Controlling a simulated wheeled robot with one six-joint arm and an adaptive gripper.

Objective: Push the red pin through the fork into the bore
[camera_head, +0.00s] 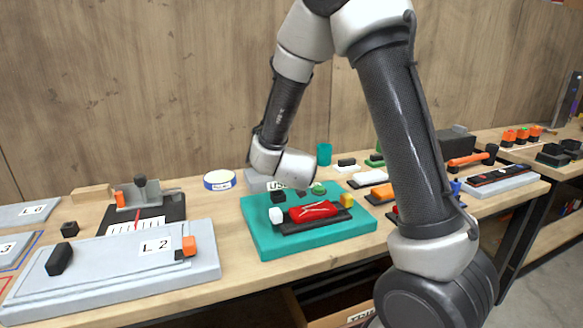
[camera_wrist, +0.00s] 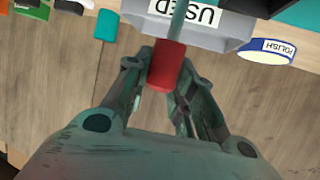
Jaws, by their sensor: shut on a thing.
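The red pin (camera_wrist: 168,66) shows in the wrist view as a red cylindrical head with a thin grey shaft reaching up out of the picture. My gripper (camera_wrist: 165,72) is shut on its red head, one finger on each side. The far tip of the shaft is out of view. In the head view my wrist is above the back of a teal board, and my fingers and the pin cannot be made out. A red car-shaped body (camera_head: 312,211) lies on a dark base on the teal board (camera_head: 265,240). I cannot pick out the fork or the bore.
A grey bin labelled USED (camera_wrist: 190,30) and a blue-white POLISH roll (camera_wrist: 266,50) lie near the pin; the roll also shows in the head view (camera_head: 219,180). A teal cup (camera_head: 324,154) stands behind. A grey L2 plate (camera_head: 110,275) is front left.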

